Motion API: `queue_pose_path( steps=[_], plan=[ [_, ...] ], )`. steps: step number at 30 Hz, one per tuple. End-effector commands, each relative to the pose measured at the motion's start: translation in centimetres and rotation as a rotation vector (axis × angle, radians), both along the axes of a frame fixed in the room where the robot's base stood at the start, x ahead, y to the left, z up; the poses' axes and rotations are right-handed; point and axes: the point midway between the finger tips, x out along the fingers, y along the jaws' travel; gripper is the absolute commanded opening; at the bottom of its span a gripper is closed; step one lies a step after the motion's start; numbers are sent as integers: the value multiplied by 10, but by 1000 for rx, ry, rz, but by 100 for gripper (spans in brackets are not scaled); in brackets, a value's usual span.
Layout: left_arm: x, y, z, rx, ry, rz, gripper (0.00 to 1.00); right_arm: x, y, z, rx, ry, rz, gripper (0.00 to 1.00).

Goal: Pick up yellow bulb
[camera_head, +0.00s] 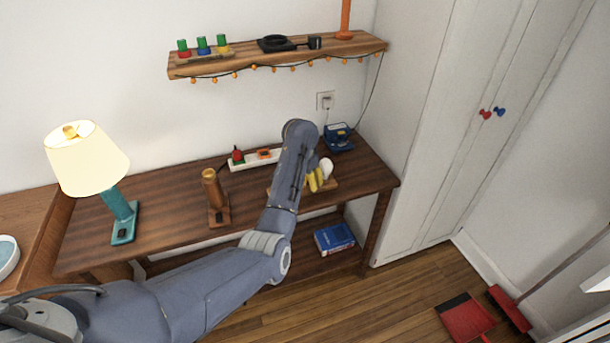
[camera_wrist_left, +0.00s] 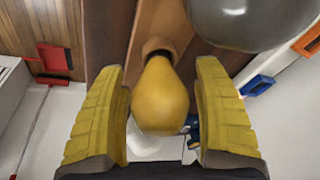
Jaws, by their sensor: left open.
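The yellow bulb (camera_wrist_left: 160,98) shows in the left wrist view, its narrow end at a round hole in a wooden holder (camera_wrist_left: 150,22). My left gripper (camera_wrist_left: 162,68) is open, with one yellow ridged finger on each side of the bulb. A small gap shows beside the bulb, and I see no clear contact. In the head view my left gripper (camera_head: 316,180) is over the right part of the wooden desk (camera_head: 160,190). There the yellow bulb cannot be told apart from the yellow fingers. My right gripper is not in view.
A white bulb (camera_head: 326,166) is close beside the gripper. A blue device (camera_head: 339,137), a white strip (camera_head: 244,164) with coloured items and a brown cylinder on a stand (camera_head: 212,190) share the desk. A lamp (camera_head: 88,160) stands left; a shelf (camera_head: 280,59) hangs above.

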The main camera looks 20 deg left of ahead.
Motion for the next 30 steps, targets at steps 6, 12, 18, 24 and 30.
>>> queue_pose_path(
  steps=[6, 12, 18, 24, 30],
  plan=[
    [0, 0, 0, 0, 0, 0, 60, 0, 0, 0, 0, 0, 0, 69],
    [0, 0, 0, 0, 0, 0, 36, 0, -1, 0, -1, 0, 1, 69],
    [0, 0, 1, 0, -1, 0, 13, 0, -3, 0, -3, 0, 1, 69],
    [0, 0, 1, 0, -1, 0, 0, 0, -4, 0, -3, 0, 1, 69],
    [0, 0, 1, 0, -1, 0, 0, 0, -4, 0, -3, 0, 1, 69]
  ],
)
